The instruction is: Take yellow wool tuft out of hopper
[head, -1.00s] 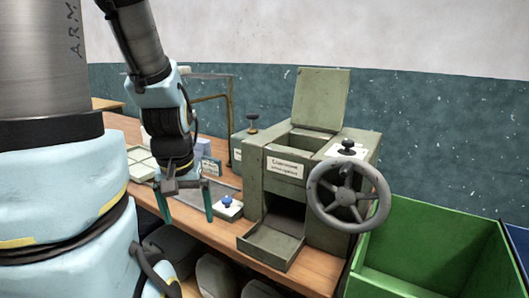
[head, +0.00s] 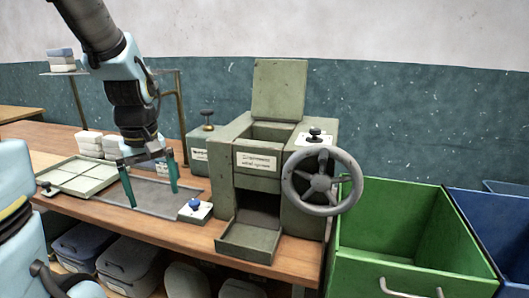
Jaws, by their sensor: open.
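The hopper (head: 271,148) is the square opening on top of the olive-green machine (head: 224,140), with its lid (head: 279,90) standing upright behind it. I see no yellow wool tuft; the inside of the hopper is mostly hidden by its front wall. My gripper (head: 152,198) is open and empty, fingers pointing down, left of the machine and over the grey mat. It is apart from the hopper.
A handwheel (head: 322,181) sticks out at the machine's right front, and a drawer tray (head: 247,243) juts out below. A blue-knobbed block (head: 195,211) and a divided tray (head: 80,177) are on the table. A green bin (head: 392,226) stands right.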

